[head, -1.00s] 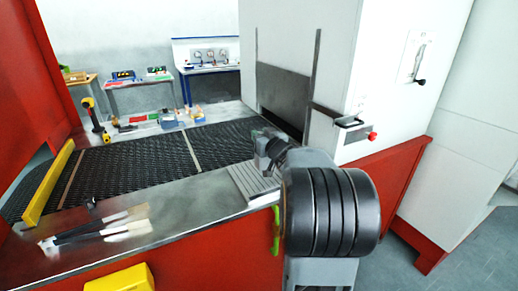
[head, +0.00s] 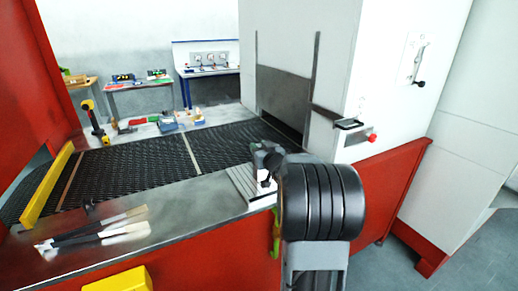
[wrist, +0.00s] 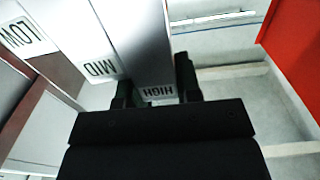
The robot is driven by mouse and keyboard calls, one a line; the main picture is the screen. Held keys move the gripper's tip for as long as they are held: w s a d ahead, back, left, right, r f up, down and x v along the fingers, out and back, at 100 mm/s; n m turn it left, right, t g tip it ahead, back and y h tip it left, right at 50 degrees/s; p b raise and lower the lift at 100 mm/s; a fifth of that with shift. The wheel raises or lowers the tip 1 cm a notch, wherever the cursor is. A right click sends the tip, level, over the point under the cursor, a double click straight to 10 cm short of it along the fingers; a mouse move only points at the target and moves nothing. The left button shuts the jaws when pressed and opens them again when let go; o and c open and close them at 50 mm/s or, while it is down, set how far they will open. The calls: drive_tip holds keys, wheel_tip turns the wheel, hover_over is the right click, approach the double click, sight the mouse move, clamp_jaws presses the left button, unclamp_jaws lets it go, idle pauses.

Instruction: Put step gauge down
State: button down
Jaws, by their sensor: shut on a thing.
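The step gauge (wrist: 143,45) fills the upper left of the wrist view as pale stepped blocks labelled LOW, MID and HIGH. My gripper (wrist: 156,92) is shut on the block labelled HIGH, with one finger on each side of it. In the head view my gripper (head: 266,170) is at the near right end of the metal counter, partly hidden by my own arm. I cannot clearly tell the gauge apart there or whether its base touches a surface.
The dark mesh belt (head: 135,165) runs behind. Black-and-white handled tools (head: 95,230) lie at left. The white machine housing (head: 375,70) stands close at right.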

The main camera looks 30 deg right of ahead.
drive_tip(key=shift+f, duration=0.15)
drive_tip(key=c, duration=0.8)
unclamp_jaws()
drive_tip(key=shift+r, duration=0.3)
drive_tip(key=s+a, duration=0.2)
drive_tip(key=s, duration=1)
drive_tip(key=s+a+f+g+y, duration=0.1)
drive_tip(key=s+a+f+g, duration=0.2)
drive_tip(key=a, duration=0.5)
drive_tip(key=s+a+f+n+g+y, duration=0.1)
drive_tip(key=s+a+f+g, duration=0.3)
drive_tip(key=s+a+g, duration=0.1)
drive_tip(key=s+a+f+g, duration=0.4)
drive_tip(key=a+g, duration=0.2)
drive_tip(key=a, duration=0.4)
drive_tip(key=shift+s+a+n+g+y, duration=0.3)
drive_tip(key=shift+s+y, duration=0.05)
drive_tip(key=shift+y, duration=0.05)
